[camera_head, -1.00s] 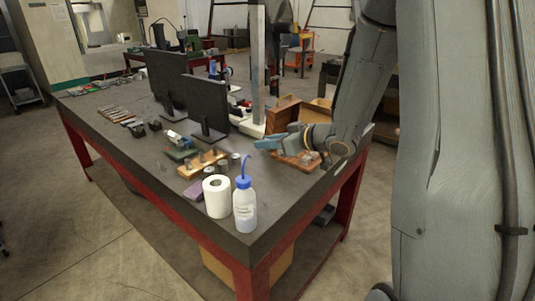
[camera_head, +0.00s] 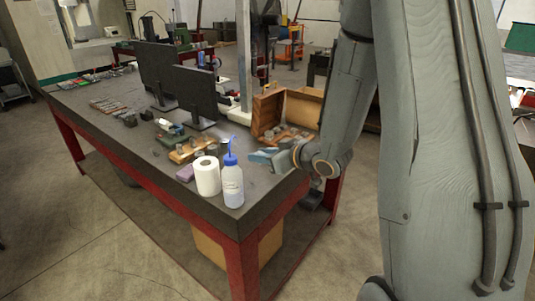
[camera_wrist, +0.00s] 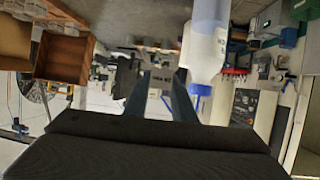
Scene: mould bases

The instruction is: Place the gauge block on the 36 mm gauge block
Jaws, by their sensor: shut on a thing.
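My gripper (camera_head: 260,156) is above the near right corner of the workbench, behind and right of the blue-capped bottle. In the wrist view its two dark fingers (camera_wrist: 160,97) point away from the camera with a narrow gap between them. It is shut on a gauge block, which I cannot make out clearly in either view. Several small grey metal blocks stand on a wooden tray (camera_head: 182,157) left of my gripper. More small pieces are on a wooden tray (camera_head: 280,139) behind my gripper. I cannot tell which block is the 36 mm one.
The bottle (camera_head: 232,186) and a white paper roll (camera_head: 207,177) stand near the front edge. The bottle shows upside down in the wrist view (camera_wrist: 204,45). A purple block (camera_head: 185,173) lies beside the roll. Monitors (camera_head: 194,93) and an open wooden box (camera_head: 267,112) stand behind.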

